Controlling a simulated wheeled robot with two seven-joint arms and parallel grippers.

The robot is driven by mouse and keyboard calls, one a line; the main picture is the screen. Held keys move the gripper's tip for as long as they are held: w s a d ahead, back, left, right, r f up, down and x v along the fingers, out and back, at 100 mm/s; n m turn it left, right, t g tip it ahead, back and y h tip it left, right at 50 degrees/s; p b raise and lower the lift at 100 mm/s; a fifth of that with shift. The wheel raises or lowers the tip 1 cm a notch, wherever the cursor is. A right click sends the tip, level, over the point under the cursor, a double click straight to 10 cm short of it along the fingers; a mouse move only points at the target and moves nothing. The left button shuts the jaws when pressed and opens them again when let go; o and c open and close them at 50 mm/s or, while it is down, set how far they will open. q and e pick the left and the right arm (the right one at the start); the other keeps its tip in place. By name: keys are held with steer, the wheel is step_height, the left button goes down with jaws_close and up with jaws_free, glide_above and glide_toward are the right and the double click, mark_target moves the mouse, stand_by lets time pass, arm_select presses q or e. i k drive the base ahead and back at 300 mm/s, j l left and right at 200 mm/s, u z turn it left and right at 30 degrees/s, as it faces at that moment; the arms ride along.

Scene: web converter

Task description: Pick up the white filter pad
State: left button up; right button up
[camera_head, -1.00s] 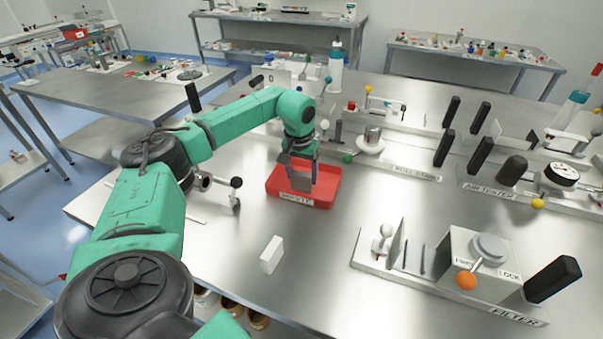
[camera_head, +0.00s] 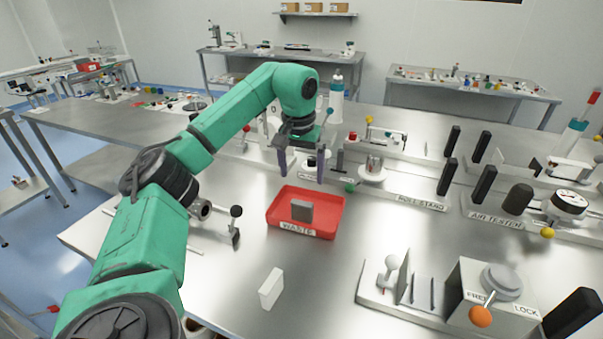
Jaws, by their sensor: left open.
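The white filter pad (camera_head: 271,288) stands upright on the steel bench, in front of the red waste tray. My left gripper (camera_head: 303,178) is open and empty above the back part of the tray, its two fingers pointing down and apart. It is well behind and above the white pad, not touching it. A grey pad (camera_head: 302,210) stands in the red tray (camera_head: 331,229), below my left gripper. My right gripper is not in view.
The filter station (camera_head: 445,308) with an orange-knobbed lever is at the front right. A black-knobbed lever (camera_head: 236,225) stands left of the tray. The roll stand (camera_head: 400,199) and air tester (camera_head: 505,215) are behind right. Bench around the white pad is clear.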

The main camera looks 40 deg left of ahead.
mark_target(269, 291)
steer(key=k+l, duration=0.25)
steer(key=k, duration=0.2)
steer(key=k+l, duration=0.25)
steer(key=k, duration=0.25)
steer(key=k+l, duration=0.25)
steer(key=k, duration=0.2)
